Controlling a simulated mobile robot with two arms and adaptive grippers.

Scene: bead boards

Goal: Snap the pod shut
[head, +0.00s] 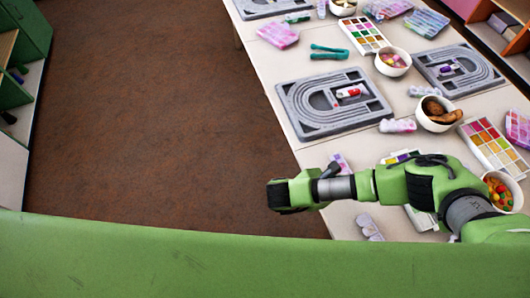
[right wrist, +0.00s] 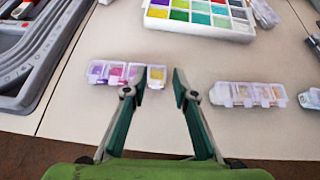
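A small clear pod with several cells (right wrist: 117,72) of purple, pink and yellow beads lies near the table's front edge in the right wrist view. It also shows in the head view (head: 341,162), partly hidden by my right arm. My right gripper (right wrist: 155,83) is open and empty, its fingertips apart over the pod's right end; the yellow cell shows between them. I cannot tell whether they touch it, or how its lids stand. In the head view the gripper (head: 331,170) is small and dark. My left gripper is not in view.
Another clear pod (right wrist: 248,94) lies to the right. A paint palette (right wrist: 201,22) lies behind, and a grey bead board (right wrist: 40,55) is at the left. White bowls (head: 437,122) and more boards stand farther along the table. Bare tabletop surrounds the pods.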

